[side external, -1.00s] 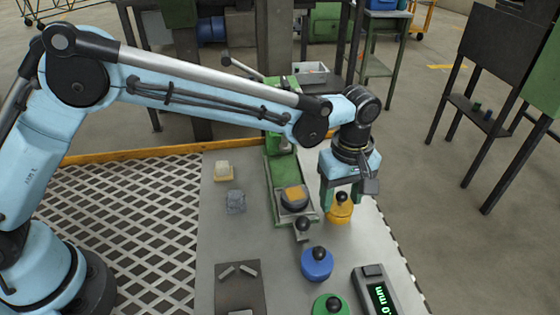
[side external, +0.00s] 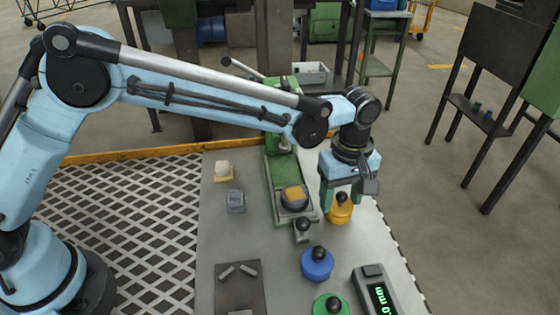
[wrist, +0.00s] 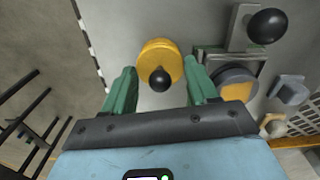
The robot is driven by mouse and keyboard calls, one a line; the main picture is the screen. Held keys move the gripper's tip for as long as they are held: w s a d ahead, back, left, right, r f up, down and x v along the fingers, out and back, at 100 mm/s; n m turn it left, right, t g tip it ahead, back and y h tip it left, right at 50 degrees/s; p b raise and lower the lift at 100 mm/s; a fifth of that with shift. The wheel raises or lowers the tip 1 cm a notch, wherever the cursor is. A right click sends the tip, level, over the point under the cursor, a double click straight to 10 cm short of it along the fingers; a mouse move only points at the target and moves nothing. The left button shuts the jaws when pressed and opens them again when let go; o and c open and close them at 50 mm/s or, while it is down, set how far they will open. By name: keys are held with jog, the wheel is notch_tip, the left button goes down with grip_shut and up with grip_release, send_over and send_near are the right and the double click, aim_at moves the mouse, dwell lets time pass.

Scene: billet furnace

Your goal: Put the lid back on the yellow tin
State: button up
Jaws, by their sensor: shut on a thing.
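The yellow tin (side external: 340,214) stands on the grey table, right of the green stand. Its yellow lid (wrist: 160,52) carries a black knob (wrist: 159,80), which also shows in the side view (side external: 341,198). My gripper (side external: 342,193) points down over the tin, one finger on each side of the lid. It is shut on the lid, with the knob between the fingers (wrist: 162,76). The lid appears at the tin's top; I cannot tell whether it is seated or slightly raised. The fingers and lid partly hide the tin.
The green stand (side external: 279,175) is close on the left, bearing a round part (side external: 294,198) with an orange top. A blue tin (side external: 317,264) and a green tin (side external: 331,306) stand nearer the camera, beside a digital readout (side external: 376,291). The table's right edge is close to the yellow tin.

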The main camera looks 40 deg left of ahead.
jog(key=shift+f, duration=0.1)
dwell(0.6)
jog(key=o, duration=1.4)
jog(key=shift+c, duration=0.2)
jog(key=shift+r, duration=3.5)
grip_shut()
jog(key=shift+f, duration=1)
